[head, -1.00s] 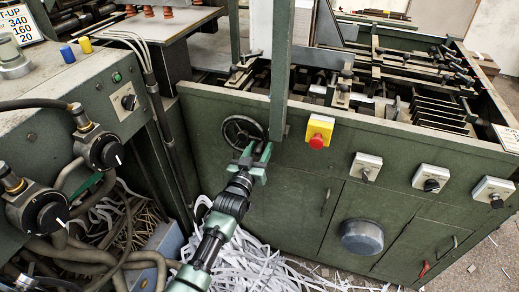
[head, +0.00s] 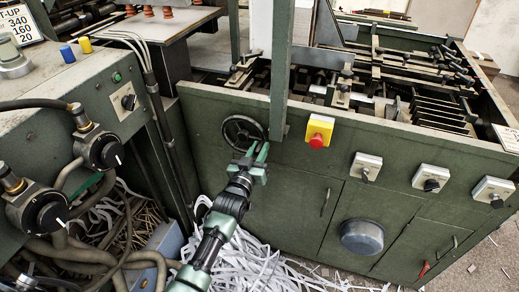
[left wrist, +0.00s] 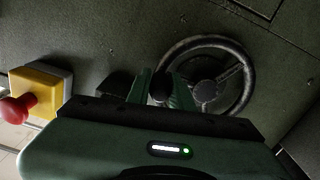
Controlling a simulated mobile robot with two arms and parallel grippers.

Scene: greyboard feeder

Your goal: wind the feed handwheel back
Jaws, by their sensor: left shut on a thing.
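The feed handwheel (head: 238,131) is a dark spoked wheel on the green machine's front panel, left of the yellow box with the red button. It also shows in the left wrist view (left wrist: 206,92), with its hub and rim clear. My left gripper (head: 256,155) is at the wheel's lower right edge in the head view. In the left wrist view its green fingers (left wrist: 163,88) are shut on the wheel's dark knob (left wrist: 161,87), at the rim's left side. The fingers and gripper body hide part of the rim there. My right gripper is not in view.
The yellow emergency-stop box (head: 319,131) with its red button is close to the right of the wheel. A green post (head: 279,70) stands just right of the wheel. White paper strips (head: 255,262) pile on the floor below. Several switches line the panel further right.

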